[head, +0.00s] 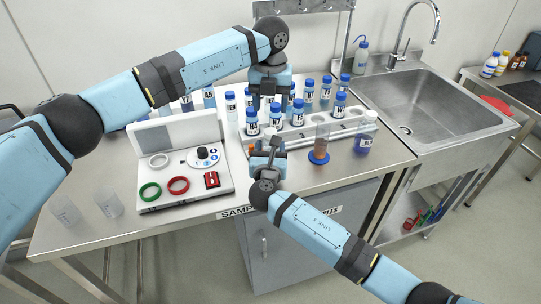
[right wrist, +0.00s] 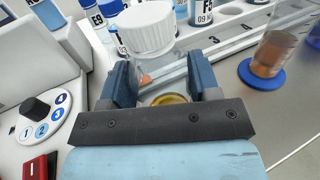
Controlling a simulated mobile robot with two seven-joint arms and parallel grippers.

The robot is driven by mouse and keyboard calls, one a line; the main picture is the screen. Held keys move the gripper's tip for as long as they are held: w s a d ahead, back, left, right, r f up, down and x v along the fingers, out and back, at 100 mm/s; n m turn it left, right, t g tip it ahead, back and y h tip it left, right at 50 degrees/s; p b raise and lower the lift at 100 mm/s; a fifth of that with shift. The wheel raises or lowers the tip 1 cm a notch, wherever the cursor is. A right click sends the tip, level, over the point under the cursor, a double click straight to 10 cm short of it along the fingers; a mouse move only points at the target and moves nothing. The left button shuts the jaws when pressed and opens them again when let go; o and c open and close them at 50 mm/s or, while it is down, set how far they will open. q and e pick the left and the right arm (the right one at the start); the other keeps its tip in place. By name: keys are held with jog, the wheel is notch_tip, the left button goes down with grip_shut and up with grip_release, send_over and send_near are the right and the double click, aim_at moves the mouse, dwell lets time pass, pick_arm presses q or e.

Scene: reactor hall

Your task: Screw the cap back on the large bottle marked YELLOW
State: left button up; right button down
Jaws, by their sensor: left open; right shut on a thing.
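A clear bottle (right wrist: 165,68) with a white ribbed cap (right wrist: 147,28) stands between the fingers of my right gripper (right wrist: 163,82). Something yellow shows low in it. No label is readable, so I cannot tell if it is the bottle marked YELLOW. The cap appears to sit on its top; how tightly, I cannot tell. In the head view my right gripper (head: 267,156) is at the front of the rack, shut on this bottle, and partly hides it. My left gripper (head: 268,98) is open above and behind it, among the blue-capped bottles.
A white rack (head: 345,128) holds several blue-capped bottles. A control panel (head: 185,178) with rings lies left. Two clear beakers (head: 108,203) stand front left. A sink (head: 425,100) is at right.

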aim_at(271, 131)
pick_arm(q)
jog(key=shift+n, duration=0.3)
jog(key=shift+f, duration=4)
